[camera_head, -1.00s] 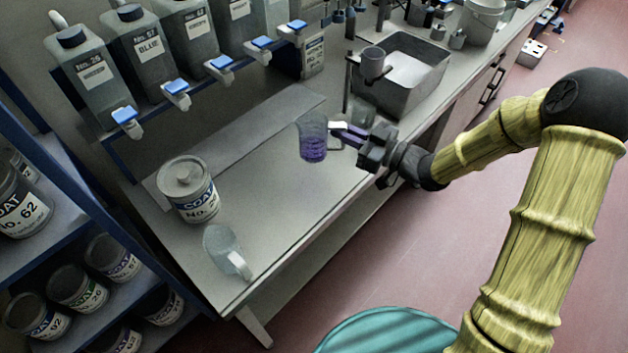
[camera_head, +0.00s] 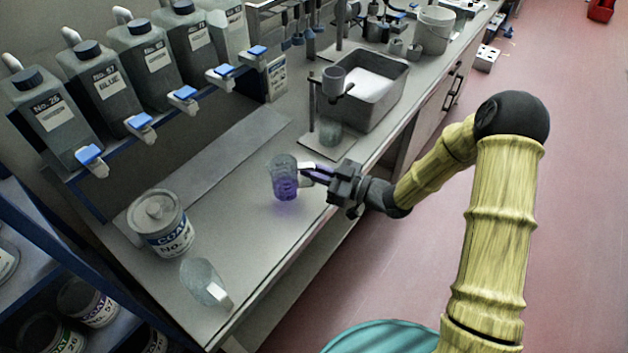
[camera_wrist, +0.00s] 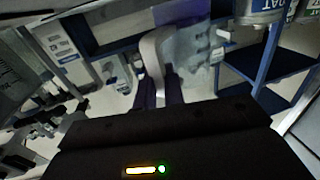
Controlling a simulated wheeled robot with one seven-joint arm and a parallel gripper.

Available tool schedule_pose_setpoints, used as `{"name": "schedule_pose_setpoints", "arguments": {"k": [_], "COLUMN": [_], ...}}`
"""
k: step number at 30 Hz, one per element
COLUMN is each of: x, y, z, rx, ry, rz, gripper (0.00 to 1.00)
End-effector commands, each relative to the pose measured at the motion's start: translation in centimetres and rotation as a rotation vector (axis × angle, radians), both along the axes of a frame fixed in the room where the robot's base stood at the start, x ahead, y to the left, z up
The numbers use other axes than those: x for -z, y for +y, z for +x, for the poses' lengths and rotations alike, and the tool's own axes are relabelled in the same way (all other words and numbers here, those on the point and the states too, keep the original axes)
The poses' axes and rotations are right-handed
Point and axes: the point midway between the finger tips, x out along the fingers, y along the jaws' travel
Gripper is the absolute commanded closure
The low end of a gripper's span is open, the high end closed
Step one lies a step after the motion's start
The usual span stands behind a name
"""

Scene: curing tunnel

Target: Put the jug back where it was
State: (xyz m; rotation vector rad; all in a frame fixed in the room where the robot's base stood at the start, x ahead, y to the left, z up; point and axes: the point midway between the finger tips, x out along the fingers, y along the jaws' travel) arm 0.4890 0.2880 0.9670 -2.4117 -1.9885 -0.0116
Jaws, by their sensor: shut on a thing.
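A clear jug (camera_head: 284,180) with purple in its lower part is upright over the middle of the bench. My gripper (camera_head: 314,172) comes from the right and is shut on its handle. Whether the jug's base touches the bench cannot be told; a purple tint shows on the bench under it. In the wrist view the pale handle (camera_wrist: 152,50) is between the dark purple fingers, with the see-through jug wall (camera_wrist: 190,55) beside it. A second clear jug (camera_head: 202,280) with a handle stands near the bench's front left end.
A COAT can (camera_head: 160,225) stands left on the bench (camera_head: 240,235). Dispenser bottles (camera_head: 110,75) with blue-topped taps line the back. A stand with a cup (camera_head: 333,82), a clear beaker (camera_head: 330,131) and a grey tub (camera_head: 382,112) are beyond my gripper. Bench around the held jug is clear.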

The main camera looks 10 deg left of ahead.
Motion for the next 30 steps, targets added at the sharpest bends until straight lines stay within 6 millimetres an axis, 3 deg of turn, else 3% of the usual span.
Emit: {"name": "schedule_pose_setpoints", "arguments": {"k": [8,21,22,25,30], "x": [3.4,4.1,4.1,4.0,4.0], "y": [0.0,0.0,0.0,0.0,0.0], "z": [0.0,0.0,0.0,0.0,0.0], "rx": [0.0,0.0,0.0,0.0,0.0], "ry": [0.004,0.001,0.001,0.001,0.001], "rz": [0.002,0.001,0.0,0.0,0.0], "gripper": [1.0,1.0,0.88,0.68,0.68]}}
